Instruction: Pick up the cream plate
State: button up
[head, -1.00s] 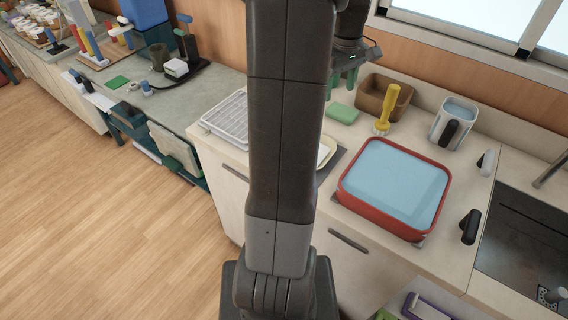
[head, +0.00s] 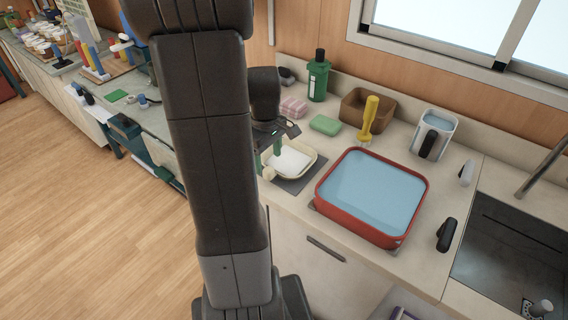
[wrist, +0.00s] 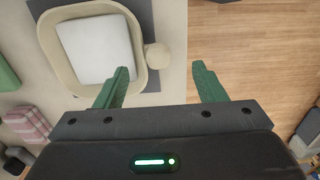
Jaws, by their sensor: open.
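The cream plate (head: 312,164) is a shallow, rounded-square dish with a raised rim and a small tab, on a grey mat on the counter left of the red basin. A white square surface shows inside it. In the wrist view the plate (wrist: 146,22) fills the upper left, its round tab at its right side. My gripper (wrist: 161,72) is open and empty, its green fingers apart, with the tab lying just ahead of the gap between them. In the head view my gripper (head: 270,152) is at the plate's left side; my arm hides part of this area. Contact cannot be told.
A red basin of water (head: 325,200) stands right of the plate. The counter's front edge is close.

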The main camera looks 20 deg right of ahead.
aim_at(270, 167)
jog(key=shift+w+d+f+p, duration=0.15)
jog(key=shift+f+p, duration=0.05)
jog(key=shift+f, duration=1.15)
jog(key=shift+w+d+f+p, duration=0.1)
jog(key=shift+w+f+p, duration=0.1)
jog(key=shift+f, duration=1.15)
jog(key=shift+s, duration=0.1)
jog(key=shift+c, duration=0.4)
jog(key=c, duration=1.2)
